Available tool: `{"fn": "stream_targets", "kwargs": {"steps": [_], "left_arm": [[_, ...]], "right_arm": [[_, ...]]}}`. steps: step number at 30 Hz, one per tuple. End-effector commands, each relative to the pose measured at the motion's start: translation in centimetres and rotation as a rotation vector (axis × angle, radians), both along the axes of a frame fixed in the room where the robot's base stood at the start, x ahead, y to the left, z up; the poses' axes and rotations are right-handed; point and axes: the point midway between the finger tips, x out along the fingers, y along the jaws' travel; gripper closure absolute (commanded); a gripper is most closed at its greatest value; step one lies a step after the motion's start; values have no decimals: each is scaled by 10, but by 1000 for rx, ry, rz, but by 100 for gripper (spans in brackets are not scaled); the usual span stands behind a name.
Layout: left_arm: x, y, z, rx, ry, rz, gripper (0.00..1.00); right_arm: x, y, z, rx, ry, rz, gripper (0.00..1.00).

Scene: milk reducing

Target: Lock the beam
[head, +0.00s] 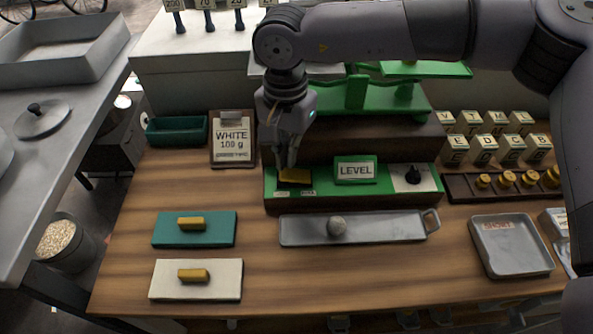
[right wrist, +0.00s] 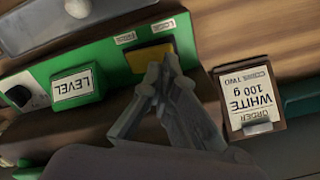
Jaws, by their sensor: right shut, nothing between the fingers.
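The green balance beam (head: 430,70) stands at the back, partly hidden behind my right arm. In front of it is a green-topped base (head: 322,188) with a yellow lever block (head: 295,176) at its left end, beside two small labels too small to read. The yellow block also shows in the right wrist view (right wrist: 148,60). My right gripper (head: 287,166) is shut and empty, pointing down, its fingertips at the yellow block's edge; it also shows in the right wrist view (right wrist: 160,72). I cannot tell whether they touch. My left gripper is not in view.
A LEVEL sign (head: 355,170) and a black knob (head: 413,175) sit right of the block. A WHITE 100 g order card (head: 232,140) stands left. The front middle of the table is clear.

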Motion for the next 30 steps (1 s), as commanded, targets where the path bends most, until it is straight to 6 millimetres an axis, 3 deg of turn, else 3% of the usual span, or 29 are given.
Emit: {"fn": "stream_targets", "kwargs": {"steps": [30], "left_arm": [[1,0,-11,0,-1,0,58]], "right_arm": [[0,0,-12,0,0,0,100]]}}
